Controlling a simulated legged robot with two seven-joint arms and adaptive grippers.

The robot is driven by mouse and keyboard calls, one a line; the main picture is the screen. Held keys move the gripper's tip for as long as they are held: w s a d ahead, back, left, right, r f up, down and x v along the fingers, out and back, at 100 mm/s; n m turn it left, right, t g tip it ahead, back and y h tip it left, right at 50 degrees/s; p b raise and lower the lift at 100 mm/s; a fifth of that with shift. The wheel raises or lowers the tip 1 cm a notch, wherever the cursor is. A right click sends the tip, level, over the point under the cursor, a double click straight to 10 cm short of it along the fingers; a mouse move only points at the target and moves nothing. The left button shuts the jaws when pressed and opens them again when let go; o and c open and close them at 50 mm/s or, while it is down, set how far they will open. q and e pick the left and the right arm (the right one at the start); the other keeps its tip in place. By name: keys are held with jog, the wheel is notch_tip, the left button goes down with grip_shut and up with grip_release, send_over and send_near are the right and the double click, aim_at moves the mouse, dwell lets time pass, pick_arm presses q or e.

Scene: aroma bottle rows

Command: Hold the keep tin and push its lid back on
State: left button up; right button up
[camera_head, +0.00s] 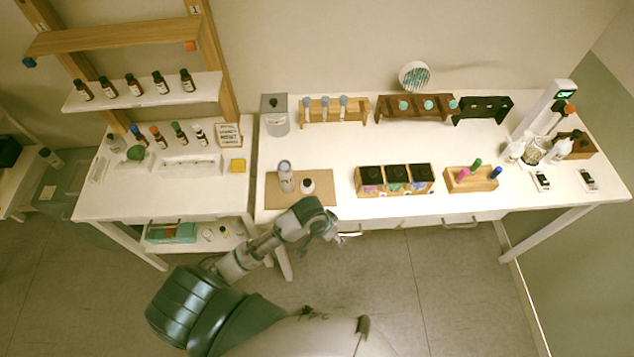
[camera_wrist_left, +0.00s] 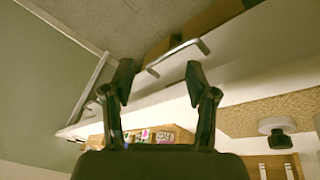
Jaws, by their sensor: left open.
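My left gripper (camera_head: 332,234) is open and empty at the table's front edge, right of the mat. Its spread fingers (camera_wrist_left: 160,84) show in the left wrist view. My right gripper is out of view.
A three-part box of dark jars (camera_head: 395,193) and a wooden block with coloured pens (camera_head: 472,179) stand right of the mat. Wooden racks (camera_head: 333,118) line the back. A drawer handle (camera_wrist_left: 178,56) shows between my left fingers. Bare tabletop lies between mat and racks.

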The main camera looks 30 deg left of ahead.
pick_arm(q)
jog(key=shift+n+g+y, duration=0.5)
jog(key=w+a+r, duration=0.1)
jog(key=w, duration=0.1)
jog(key=w+a+r, duration=0.1)
jog(key=w+r, duration=0.1)
jog(key=w+a+r, duration=0.2)
jog(key=shift+w+a, duration=0.1)
jog(key=shift+w, duration=0.2)
jog(key=w+a+r+n+y, duration=0.1)
jog(key=w+a+r+n, duration=0.1)
jog(key=w+a+r, duration=0.5)
notch_tip(320, 180, up, 6)
jog(key=n+g, duration=0.1)
jog(key=n, duration=0.2)
send_over(308, 182)
jog(key=f, duration=0.7)
jog(key=a+f, duration=0.1)
jog(key=f, duration=0.3)
jog(key=shift+f, duration=0.1)
jog(key=shift+d+f, duration=0.15)
jog(key=shift+f, duration=0.25)
jog(key=shift+d, duration=0.2)
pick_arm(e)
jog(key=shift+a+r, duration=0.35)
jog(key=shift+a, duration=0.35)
